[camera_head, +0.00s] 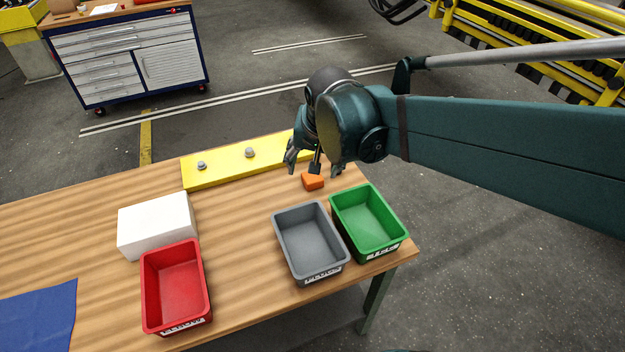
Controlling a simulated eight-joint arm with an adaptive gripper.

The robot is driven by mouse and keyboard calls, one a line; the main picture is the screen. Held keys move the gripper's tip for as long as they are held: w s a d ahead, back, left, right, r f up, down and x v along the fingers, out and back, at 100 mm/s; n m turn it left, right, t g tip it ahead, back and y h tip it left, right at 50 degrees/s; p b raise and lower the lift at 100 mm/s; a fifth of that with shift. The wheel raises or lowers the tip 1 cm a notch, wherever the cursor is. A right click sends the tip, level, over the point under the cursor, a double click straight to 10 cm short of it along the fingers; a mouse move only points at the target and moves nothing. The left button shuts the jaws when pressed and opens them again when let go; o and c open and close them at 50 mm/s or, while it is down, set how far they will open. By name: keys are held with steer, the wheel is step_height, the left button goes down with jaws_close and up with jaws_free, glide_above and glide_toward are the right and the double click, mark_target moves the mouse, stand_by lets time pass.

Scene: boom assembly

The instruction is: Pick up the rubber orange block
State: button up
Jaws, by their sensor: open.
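The orange block (313,182) is small and lies on the wooden table (240,208), behind the grey and green bins. My gripper (314,168) is open above and around the block, with one finger to its left and one to its right. A dark part of the gripper hangs between the fingers, just above the block. I cannot tell whether anything touches the block. The block's top edge is partly hidden by the gripper.
A grey bin (309,270) and a green bin (385,247) stand in front of the block. A yellow plate (218,172) with bolts lies behind. A white box (157,226), red bin (204,284) and blue cloth (40,318) are at left. The table's right edge is close.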

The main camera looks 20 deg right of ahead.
steer(key=w+d+f+m+g+p, duration=0.1)
steer(key=w+d+f+m, duration=0.15)
steer(key=w, duration=0.35)
steer(key=w+d+f+m+g, duration=0.1)
steer(key=w+f+m, duration=0.3)
steer(key=w, duration=0.1)
steer(key=m+g+p, duration=0.2)
steer(key=m, duration=0.3)
glide_above(312, 176)
steer(key=a, duration=0.1)
steer(key=shift+n+h, duration=0.25)
steer(key=shift+h, duration=0.15)
step_height(312, 176, down, 10)
steer(key=shift+s+a+r, duration=0.1)
steer(key=shift+a+r, duration=0.05)
steer(key=shift+r, duration=0.1)
steer(key=shift+w+f+g, duration=0.25)
steer(key=shift+f+g, duration=0.05)
steer(key=shift+f, duration=0.25)
steer(key=shift+d+f+b, duration=0.15)
steer(key=shift+f, duration=0.5)
steer(key=shift+d+f+b, duration=0.15)
steer(key=shift+f, duration=0.5)
steer(key=shift+s+d+f, duration=0.1)
steer(key=shift+d+f, duration=0.15)
steer(key=shift+f, duration=1.05)
steer(key=shift+s+d+f, duration=0.1)
steer(key=shift+d+f, duration=0.1)
steer(key=shift+f, duration=1.05)
steer(key=shift+c, duration=0.7)
